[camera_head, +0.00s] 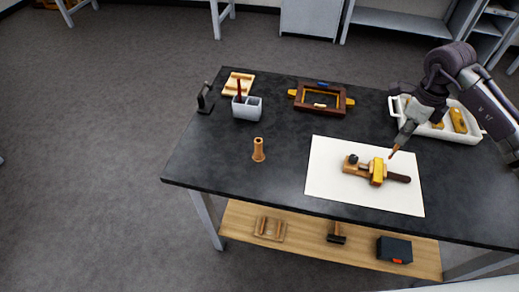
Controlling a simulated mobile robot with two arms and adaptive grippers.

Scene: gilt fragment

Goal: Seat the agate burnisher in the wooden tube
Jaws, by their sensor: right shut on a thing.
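The wooden tube (258,150) stands upright on the black table, left of the white sheet, with a wider foot. My right gripper (401,140) comes in from the right and is over the white sheet's upper right part. It is shut on a thin brown piece, seemingly the agate burnisher (393,152), which points down and left. Most of the piece is hidden by the gripper. The tube is well to the left of it, apart. My left gripper is not in view.
A wooden tool with a yellow block (377,171) and dark handle lies on the white sheet (330,185). A grey holder (247,108), wooden frame (343,105) and white tray (470,133) stand farther back. The table around the tube is clear.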

